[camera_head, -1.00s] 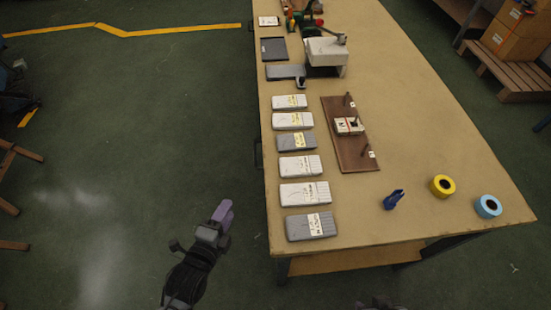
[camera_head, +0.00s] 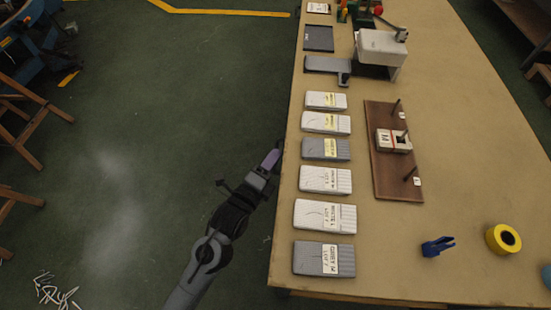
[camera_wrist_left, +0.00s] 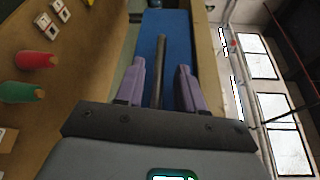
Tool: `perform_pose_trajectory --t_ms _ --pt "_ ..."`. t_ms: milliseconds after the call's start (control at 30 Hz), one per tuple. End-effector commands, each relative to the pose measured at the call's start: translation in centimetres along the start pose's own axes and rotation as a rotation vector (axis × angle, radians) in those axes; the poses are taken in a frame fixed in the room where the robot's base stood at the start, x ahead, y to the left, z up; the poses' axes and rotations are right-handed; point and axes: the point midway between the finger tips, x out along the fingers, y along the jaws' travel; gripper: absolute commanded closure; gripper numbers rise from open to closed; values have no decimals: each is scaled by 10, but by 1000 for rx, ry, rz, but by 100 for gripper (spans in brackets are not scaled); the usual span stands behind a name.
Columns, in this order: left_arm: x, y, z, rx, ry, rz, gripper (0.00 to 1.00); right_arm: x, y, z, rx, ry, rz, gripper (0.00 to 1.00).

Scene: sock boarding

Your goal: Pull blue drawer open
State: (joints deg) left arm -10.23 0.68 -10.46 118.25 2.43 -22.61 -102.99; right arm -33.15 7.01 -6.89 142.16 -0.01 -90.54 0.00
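The blue drawer front (camera_wrist_left: 178,28) shows in the left wrist view, with a dark bar handle (camera_wrist_left: 161,65) running along it. My left gripper (camera_wrist_left: 158,85) is open, its two purple fingers on either side of the handle with a gap on each side. In the head view my left gripper (camera_head: 271,160) is at the table's left edge, beside the middle of the row of sock packs; the drawer is hidden there under the tabletop. I cannot tell how far the drawer stands out. My right gripper is not in view.
The tabletop (camera_head: 455,110) carries a row of grey and white packs (camera_head: 325,179) near its left edge. A brown board (camera_head: 395,175), a blue clip (camera_head: 437,246) and a yellow tape roll (camera_head: 503,239) lie further right. The floor left of the table is clear near my arm.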

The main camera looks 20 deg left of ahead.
Motion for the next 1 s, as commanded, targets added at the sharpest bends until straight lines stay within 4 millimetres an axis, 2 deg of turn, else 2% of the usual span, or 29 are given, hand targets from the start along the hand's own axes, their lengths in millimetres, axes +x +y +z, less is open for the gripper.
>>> perform_pose_trajectory --t_ms 200,567,600,833,1000 --pt "20 1 0 -1 0 0 62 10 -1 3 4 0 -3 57" --pt "24 0 0 -1 0 2 62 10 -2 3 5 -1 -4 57" --pt "24 0 0 -1 0 2 64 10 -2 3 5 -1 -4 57" --pt "23 0 0 -1 0 2 99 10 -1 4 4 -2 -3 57" --pt "23 1 0 -1 0 2 100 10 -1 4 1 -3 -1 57"
